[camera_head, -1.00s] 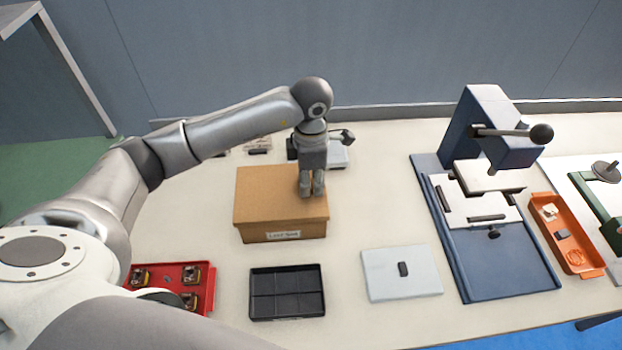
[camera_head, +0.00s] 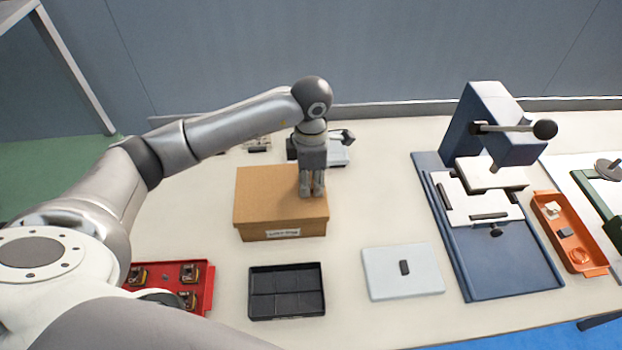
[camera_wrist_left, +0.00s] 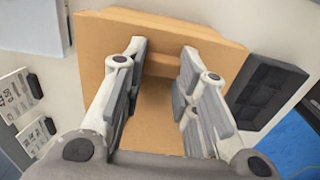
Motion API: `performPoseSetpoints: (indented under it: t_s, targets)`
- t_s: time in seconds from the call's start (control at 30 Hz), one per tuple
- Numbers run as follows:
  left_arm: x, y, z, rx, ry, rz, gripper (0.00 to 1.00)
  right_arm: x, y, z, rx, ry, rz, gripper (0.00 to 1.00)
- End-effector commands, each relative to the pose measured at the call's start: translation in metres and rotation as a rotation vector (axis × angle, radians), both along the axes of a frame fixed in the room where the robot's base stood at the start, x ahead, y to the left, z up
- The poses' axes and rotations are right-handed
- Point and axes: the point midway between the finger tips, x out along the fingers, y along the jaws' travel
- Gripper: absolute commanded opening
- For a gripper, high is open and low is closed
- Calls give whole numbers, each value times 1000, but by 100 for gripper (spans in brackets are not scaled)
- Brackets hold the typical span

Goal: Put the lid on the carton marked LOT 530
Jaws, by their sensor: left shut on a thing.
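The cardboard carton (camera_head: 262,236) stands on the table with a white label on its front; the print is too small to read surely. The brown lid (camera_head: 262,190) lies on top of it and covers its opening. My left gripper (camera_head: 312,194) points down at the right part of the lid and is shut on it. In the left wrist view, the fingers (camera_wrist_left: 158,88) stand either side of a raised brown part of the lid (camera_wrist_left: 215,50). The exact contact is hidden. My right gripper is not in view.
A black divided tray (camera_head: 287,317) and a grey plate with a dark knob (camera_head: 380,285) lie in front. A red tray (camera_head: 207,290) is at the left. A blue press (camera_head: 520,268) and an orange tray (camera_head: 551,230) are at the right. Small items lie behind the carton.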

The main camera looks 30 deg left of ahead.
Motion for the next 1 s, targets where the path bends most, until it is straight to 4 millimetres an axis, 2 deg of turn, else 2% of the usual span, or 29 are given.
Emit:
performPoseSetpoints:
  t_s: [1.0]
  targets:
    - [0,0,-7,1,-1,0,9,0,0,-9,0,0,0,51]
